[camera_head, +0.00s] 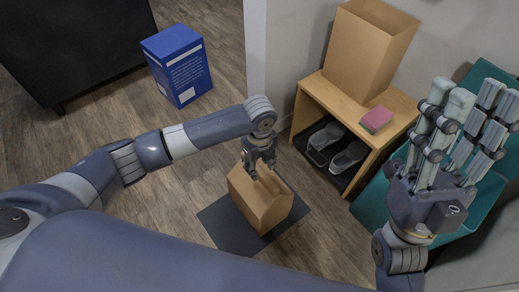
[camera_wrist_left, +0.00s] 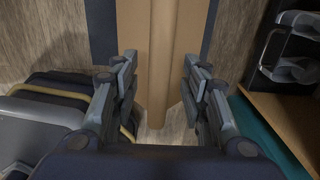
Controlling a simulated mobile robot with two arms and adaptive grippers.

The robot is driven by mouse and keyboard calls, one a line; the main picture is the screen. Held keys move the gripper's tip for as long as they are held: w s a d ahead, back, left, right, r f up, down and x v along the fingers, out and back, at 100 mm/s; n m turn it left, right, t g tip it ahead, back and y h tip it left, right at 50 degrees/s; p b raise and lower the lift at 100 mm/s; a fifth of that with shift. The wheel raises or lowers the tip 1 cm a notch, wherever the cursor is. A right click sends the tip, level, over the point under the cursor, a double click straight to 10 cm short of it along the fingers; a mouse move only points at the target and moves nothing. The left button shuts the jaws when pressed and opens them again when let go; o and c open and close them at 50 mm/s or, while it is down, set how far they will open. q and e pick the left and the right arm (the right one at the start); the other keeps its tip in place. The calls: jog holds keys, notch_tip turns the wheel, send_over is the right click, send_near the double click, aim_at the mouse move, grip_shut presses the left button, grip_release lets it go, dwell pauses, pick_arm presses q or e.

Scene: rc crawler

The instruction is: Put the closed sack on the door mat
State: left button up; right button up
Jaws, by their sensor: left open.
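The closed sack (camera_head: 258,203) is a brown paper bag with a folded top. It stands on the dark door mat (camera_head: 215,222) in the head view, with mat showing on several sides. My left gripper (camera_head: 259,168) is at the top of the sack, pointing down. The sack's underside is hidden. My right gripper (camera_head: 455,130) is raised at the right, its fingers spread and empty.
A wooden shelf (camera_head: 310,101) with shoes (camera_head: 348,158) on a low tray stands right of the mat. On it are an open brown bag (camera_head: 362,50) and a pink sponge (camera_head: 377,119). A blue box (camera_head: 178,66) stands at back left. Wooden floor is clear around the mat's left side.

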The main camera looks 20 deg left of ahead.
pick_arm(q)
notch_tip(320, 180, up, 4)
jog(key=shift+r+p, duration=0.1)
jog(key=shift+p, duration=0.7)
jog(key=d+r+n+t+h+p, duration=0.2)
jog(key=d+r+n+t+h, duration=0.35)
jog(key=d, duration=0.85)
notch_tip(320, 180, up, 9)
jog(key=d+n+t+h, duration=0.2)
jog(key=n+t+h, duration=0.1)
jog(key=n+h, duration=0.1)
jog(key=s+a+r+n+t+y, duration=0.2)
jog(key=a+r+n+t, duration=0.4)
jog(key=a+r, duration=0.2)
jog(key=s+a+r+n+t+y, duration=0.2)
jog(key=a+r+n+t, duration=0.5)
jog(key=a+r, duration=0.2)
notch_tip(320, 180, up, 2)
jog(key=shift+a+r, duration=0.15)
jog(key=shift+a, duration=0.05)
pick_arm(e)
jog(key=w+a+f+g+h, duration=0.1)
jog(key=w+f+g+h, duration=0.2)
jog(key=w+f+g, duration=0.6)
jog(key=w+f, duration=0.2)
jog(key=shift+w+a+h, duration=0.3)
jog(key=shift+w+a, duration=0.05)
jog(key=shift+w, duration=0.05)
jog(key=shift+g, duration=0.3)
